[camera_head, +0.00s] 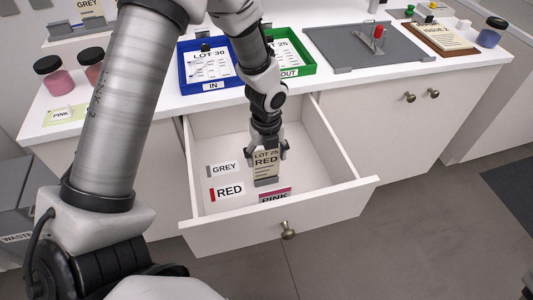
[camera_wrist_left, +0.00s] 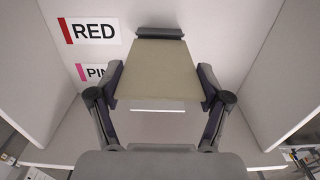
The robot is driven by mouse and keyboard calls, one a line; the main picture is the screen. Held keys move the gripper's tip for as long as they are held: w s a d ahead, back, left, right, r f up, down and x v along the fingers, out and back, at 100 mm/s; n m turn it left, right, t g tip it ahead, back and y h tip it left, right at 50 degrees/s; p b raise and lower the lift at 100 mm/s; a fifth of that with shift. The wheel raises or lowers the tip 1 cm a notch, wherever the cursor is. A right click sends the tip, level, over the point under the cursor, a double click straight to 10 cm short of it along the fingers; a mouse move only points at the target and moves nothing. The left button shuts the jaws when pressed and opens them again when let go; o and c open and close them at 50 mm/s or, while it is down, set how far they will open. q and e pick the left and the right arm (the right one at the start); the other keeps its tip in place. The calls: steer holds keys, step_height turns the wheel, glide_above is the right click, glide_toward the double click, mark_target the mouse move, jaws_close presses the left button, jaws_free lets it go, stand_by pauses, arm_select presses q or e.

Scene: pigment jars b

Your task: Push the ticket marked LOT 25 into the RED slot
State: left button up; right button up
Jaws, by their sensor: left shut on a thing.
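The cream ticket marked LOT 25 RED (camera_head: 265,162) is held upright in my left gripper (camera_head: 267,150) inside the open drawer. In the left wrist view the ticket (camera_wrist_left: 158,70) lies between the two fingers of my left gripper (camera_wrist_left: 160,88). A dark grey holder (camera_wrist_left: 160,32) shows at the ticket's far end; in the head view a grey piece (camera_head: 267,182) shows at its lower edge. I cannot tell whether the ticket is inside it or just in front. The RED label (camera_head: 227,191) is left of this piece. My right gripper is not in view.
The drawer's front panel (camera_head: 330,212) and side walls enclose the space. A GREY label (camera_head: 223,168) and a PINK label (camera_head: 274,196), partly hidden, are also in the drawer. On the counter stand a blue IN tray (camera_head: 184,74), a green OUT tray (camera_head: 309,66) and pigment jars (camera_head: 54,77).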

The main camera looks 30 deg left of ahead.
mark_target(266, 156)
arm_select(q)
steer(key=shift+f+b, duration=0.6)
steer(key=shift+f, duration=0.95)
steer(key=o, duration=0.7)
steer(key=shift+r, duration=0.15)
step_height(266, 156, up, 6)
steer(key=p, duration=0.8)
